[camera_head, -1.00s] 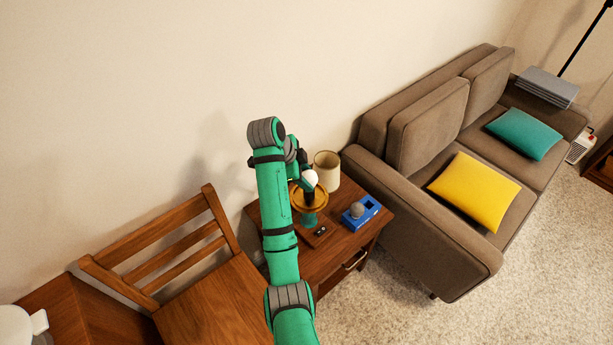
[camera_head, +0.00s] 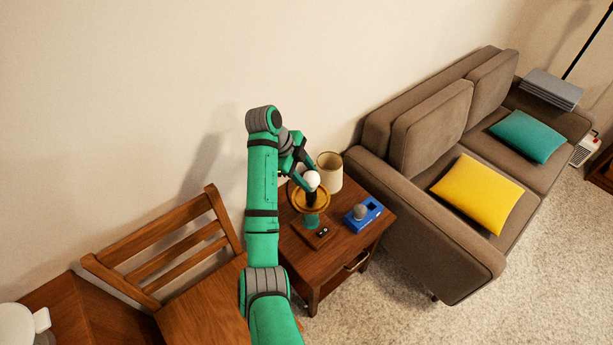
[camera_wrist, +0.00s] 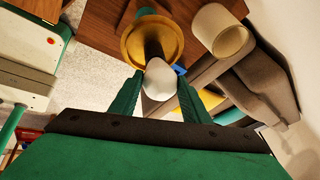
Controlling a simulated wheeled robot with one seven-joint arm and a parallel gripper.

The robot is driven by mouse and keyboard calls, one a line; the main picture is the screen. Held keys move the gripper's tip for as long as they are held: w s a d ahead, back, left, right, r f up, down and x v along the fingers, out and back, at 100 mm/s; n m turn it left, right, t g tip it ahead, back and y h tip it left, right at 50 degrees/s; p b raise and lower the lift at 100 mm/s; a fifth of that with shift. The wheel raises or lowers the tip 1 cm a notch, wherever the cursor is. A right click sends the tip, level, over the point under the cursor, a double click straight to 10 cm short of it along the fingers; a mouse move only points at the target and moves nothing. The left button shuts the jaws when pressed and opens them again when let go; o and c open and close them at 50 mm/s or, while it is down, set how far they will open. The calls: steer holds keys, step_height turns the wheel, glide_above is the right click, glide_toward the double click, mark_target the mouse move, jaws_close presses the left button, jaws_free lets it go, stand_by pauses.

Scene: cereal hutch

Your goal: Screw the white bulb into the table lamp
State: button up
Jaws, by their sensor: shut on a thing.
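The white bulb (camera_head: 312,180) sits between the fingers of my gripper (camera_head: 305,182). In the wrist view, the two green fingers of my gripper (camera_wrist: 160,84) close on both sides of the bulb (camera_wrist: 161,79). The table lamp has a brass dish (camera_head: 324,203), a dark socket (camera_head: 311,199), a teal stem (camera_head: 310,220) and a wooden base. In the wrist view the dark socket (camera_wrist: 153,44) rises from the brass dish (camera_wrist: 131,42). The bulb lines up over the socket top; its lower end is hidden, so I cannot tell how deeply it is seated.
A cream lampshade (camera_head: 329,173) stands behind the lamp on the wooden side table (camera_head: 340,244). A blue holder with a grey bulb (camera_head: 360,212) is to the lamp's right. A brown sofa (camera_head: 420,215) stands right, a wooden chair (camera_head: 180,262) left, and the wall behind.

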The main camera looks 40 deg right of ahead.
steer(key=shift+w+m+g+y, duration=0.15)
steer(key=shift+m+g+y, duration=0.25)
steer(key=shift+m, duration=0.8)
steer(key=shift+d+m, duration=0.1)
steer(key=shift+m, duration=0.3)
steer(key=shift+s, duration=0.2)
